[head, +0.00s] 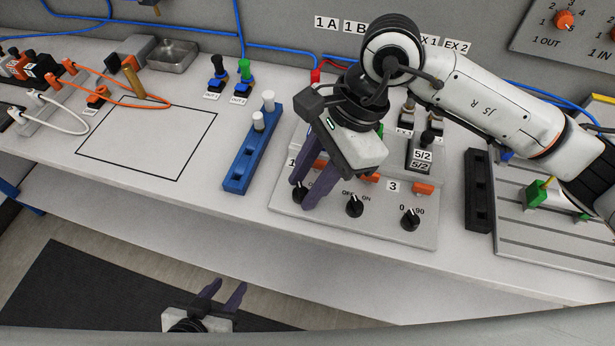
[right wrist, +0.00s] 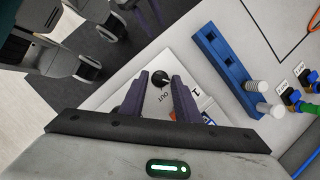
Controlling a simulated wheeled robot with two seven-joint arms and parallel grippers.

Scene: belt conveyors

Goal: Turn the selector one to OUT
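Selector one is a black knob at the left end of the grey sloped panel (head: 385,228), beside the label 1. In the head view the knob (head: 298,193) is partly hidden by my right gripper (head: 313,200). In the right wrist view the knob (right wrist: 160,78) shows between the fingertips of my right gripper (right wrist: 159,80), with a gap visible on each side. The word OUT (right wrist: 166,101) is printed near it. The right gripper is open and points down. My left gripper (head: 225,290) is open and empty, low in front of the table.
Two more black knobs (head: 354,206) (head: 410,219) sit to the right on the same panel. A blue rack (head: 238,165) with white pegs stands left of the panel. A black block (head: 478,190) stands to its right.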

